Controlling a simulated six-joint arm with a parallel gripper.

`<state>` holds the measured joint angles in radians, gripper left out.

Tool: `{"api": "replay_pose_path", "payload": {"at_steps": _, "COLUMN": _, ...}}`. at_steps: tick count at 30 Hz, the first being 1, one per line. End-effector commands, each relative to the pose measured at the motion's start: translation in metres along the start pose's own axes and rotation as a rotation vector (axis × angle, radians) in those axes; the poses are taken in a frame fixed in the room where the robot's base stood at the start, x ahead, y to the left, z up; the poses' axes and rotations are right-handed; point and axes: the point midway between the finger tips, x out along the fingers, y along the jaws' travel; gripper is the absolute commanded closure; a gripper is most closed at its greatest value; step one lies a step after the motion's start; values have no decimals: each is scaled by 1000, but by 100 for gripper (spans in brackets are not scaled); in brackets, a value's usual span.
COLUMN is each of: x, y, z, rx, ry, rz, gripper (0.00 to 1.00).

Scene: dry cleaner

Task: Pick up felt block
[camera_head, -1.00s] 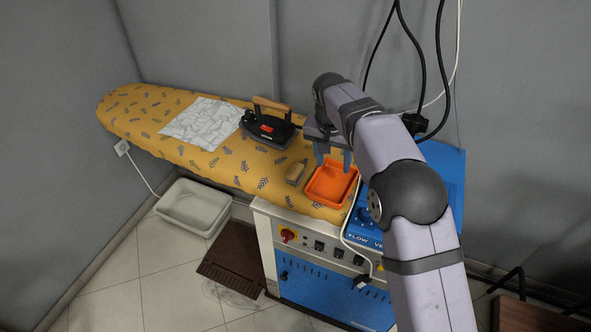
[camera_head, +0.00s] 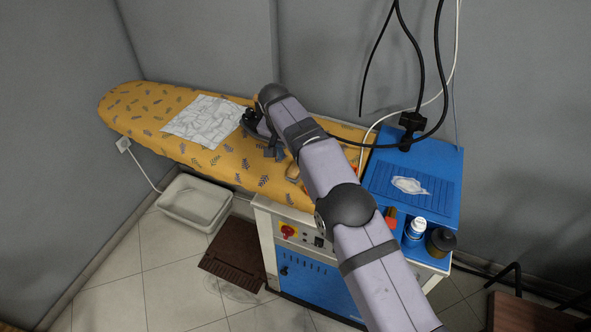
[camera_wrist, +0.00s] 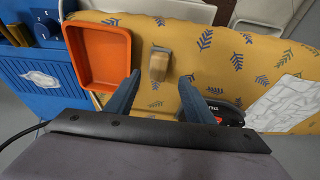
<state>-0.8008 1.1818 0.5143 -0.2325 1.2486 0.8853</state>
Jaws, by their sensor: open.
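The felt block (camera_wrist: 159,63) is a small tan and grey block lying on the yellow patterned ironing board. In the wrist view it is ahead of my gripper (camera_wrist: 160,80), roughly centred between the two blue fingertips. The fingers are apart with nothing between them, and the block looks clear of both. In the head view my gripper (camera_head: 272,151) hangs over the board, and only part of the felt block (camera_head: 293,172) shows beside my arm.
An orange tray (camera_wrist: 127,60) lies left of the block in the wrist view. The dark iron (camera_wrist: 232,108) is partly hidden behind the right finger. A white patterned cloth (camera_head: 203,121) lies on the ironing board (camera_head: 130,105).

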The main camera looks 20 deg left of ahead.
Motion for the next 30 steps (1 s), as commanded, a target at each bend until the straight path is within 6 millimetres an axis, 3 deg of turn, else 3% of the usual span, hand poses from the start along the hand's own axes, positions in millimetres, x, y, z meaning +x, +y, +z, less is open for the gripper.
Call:
{"api": "replay_pose_path", "payload": {"at_steps": 5, "x": 4, "y": 1, "z": 0, "rx": 0, "ry": -2, "rz": 3, "gripper": 52}}
{"api": "replay_pose_path", "payload": {"at_steps": 18, "x": 48, "y": 4, "z": 1, "rx": 0, "ry": -1, "rz": 1, "gripper": 52}}
{"api": "replay_pose_path", "payload": {"at_steps": 29, "x": 52, "y": 4, "z": 1, "rx": 0, "ry": 0, "rz": 0, "gripper": 52}}
{"api": "replay_pose_path", "payload": {"at_steps": 30, "x": 52, "y": 4, "z": 1, "rx": 0, "ry": 0, "rz": 0, "gripper": 61}}
